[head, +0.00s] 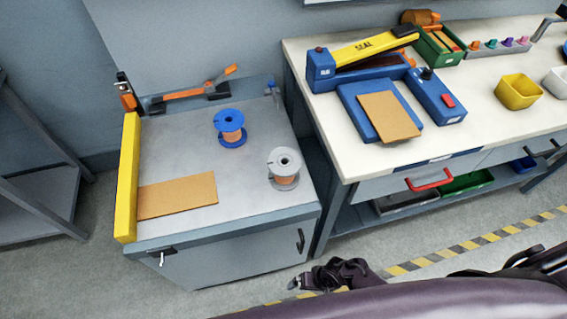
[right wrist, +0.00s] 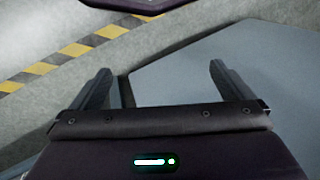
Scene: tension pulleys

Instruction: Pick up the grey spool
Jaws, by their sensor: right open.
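The grey spool (head: 284,161) stands upright on the grey top of the low cabinet (head: 185,168), near its right edge. It has pale grey flanges and a copper-coloured winding. In the head view, dark parts of my arms show at the bottom, apart from the spool; I cannot make out the left fingers there. In the right wrist view my right gripper (right wrist: 158,85) is open, its two fingers wide apart with nothing between them. The spool is not in the right wrist view.
A blue spool (head: 229,121) stands behind and left of the grey one. A brown sheet (head: 177,196) lies by a yellow bar (head: 128,180). The workbench (head: 315,100) at right holds a blue sealer (head: 322,73) and a yellow bin (head: 517,93). Striped tape (head: 440,253) marks the floor.

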